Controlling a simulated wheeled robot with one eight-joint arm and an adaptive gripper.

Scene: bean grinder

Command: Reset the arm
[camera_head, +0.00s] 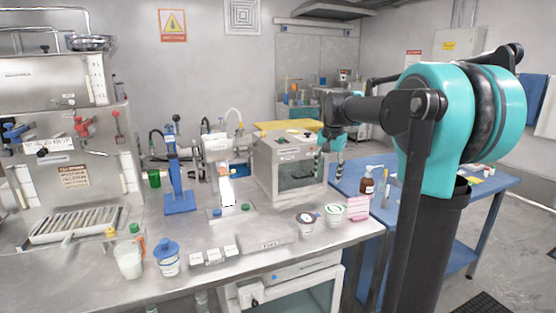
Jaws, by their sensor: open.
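My arm (380,108) reaches in from the right, with its teal joint large in the foreground. My gripper (329,158) hangs at the end of it, pointing down beside the right front of a grey box-shaped machine with a window (290,166). The gripper is small in the view. It is open and I see nothing held in it. The picture does not show whether it touches the machine. A white machine (217,150) stands left of the box machine. I cannot tell for sure which device is the bean grinder.
A blue stand (180,190), a bottle with a blue lid (168,262), cups (307,222), a pink block (358,208) and a brown pump bottle (367,184) stand around the steel counter (290,255). A blue table (430,190) lies behind my arm. Open floor shows at right.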

